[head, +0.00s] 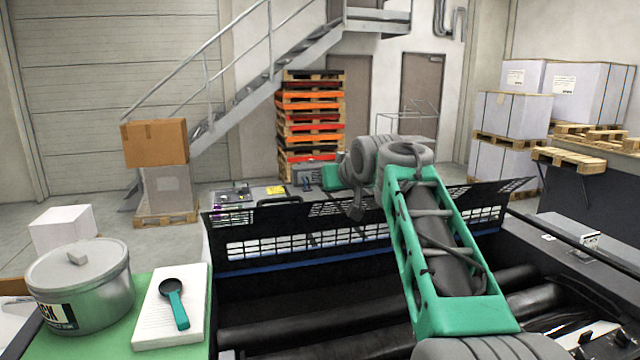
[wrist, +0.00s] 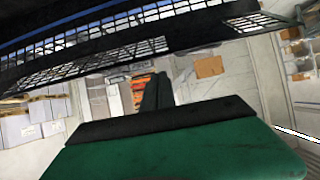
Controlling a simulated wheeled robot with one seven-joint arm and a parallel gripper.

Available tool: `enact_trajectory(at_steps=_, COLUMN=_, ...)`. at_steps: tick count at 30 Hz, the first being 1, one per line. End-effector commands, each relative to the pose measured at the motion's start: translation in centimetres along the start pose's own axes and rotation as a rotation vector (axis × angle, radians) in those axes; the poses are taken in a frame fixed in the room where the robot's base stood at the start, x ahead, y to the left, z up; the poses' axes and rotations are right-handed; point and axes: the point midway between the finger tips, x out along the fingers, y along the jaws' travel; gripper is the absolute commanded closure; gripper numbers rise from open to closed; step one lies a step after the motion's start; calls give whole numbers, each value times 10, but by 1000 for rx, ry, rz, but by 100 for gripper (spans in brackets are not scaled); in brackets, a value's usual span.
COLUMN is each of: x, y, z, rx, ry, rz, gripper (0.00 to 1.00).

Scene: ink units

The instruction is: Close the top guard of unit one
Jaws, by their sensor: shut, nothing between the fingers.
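The top guard (head: 260,222) is a wide black panel with mesh windows and a blue strip along its lower part. It stands raised along the far side of the dark rollers (head: 290,325) in the head view. In the wrist view the guard (wrist: 195,38) crosses the top of the picture, apart from the fingers. My gripper (head: 335,176) is green, just beyond the guard's upper edge, partly hidden by my wrist. In the wrist view my gripper (wrist: 157,90) has its dark fingers together with nothing between them. My arm reaches over the rollers and hides part of the guard.
A metal ink can (head: 80,290) and a teal-handled magnifier (head: 174,302) on white paper (head: 190,335) rest on a green surface at left. A dark rail and grey side ledge (head: 590,262) run along the right. Pallet stacks (head: 310,115) and stairs stand far behind.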

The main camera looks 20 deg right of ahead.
Motion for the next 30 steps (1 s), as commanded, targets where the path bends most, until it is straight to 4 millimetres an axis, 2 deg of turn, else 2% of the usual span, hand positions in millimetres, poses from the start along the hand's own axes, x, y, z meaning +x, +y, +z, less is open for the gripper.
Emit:
enact_trajectory(at_steps=1, x=1, y=7, z=-16, rx=-4, ry=29, rz=4, gripper=100)
enact_trajectory(at_steps=4, x=3, y=12, z=-30, rx=-9, ry=57, rz=4, gripper=100)
enact_trajectory(at_steps=8, x=17, y=12, z=-31, rx=-9, ry=57, rz=4, gripper=100)
enact_trajectory(at_steps=20, x=90, y=12, z=-37, rx=-10, ry=57, rz=4, gripper=100)
enact_trajectory(at_steps=22, x=102, y=11, z=-37, rx=-9, ry=56, rz=4, gripper=100)
enact_trajectory(at_steps=25, x=95, y=12, z=-19, rx=-8, ry=58, rz=6, gripper=100)
enact_trajectory(at_steps=30, x=90, y=13, z=-2, rx=-9, ry=58, rz=6, gripper=100)
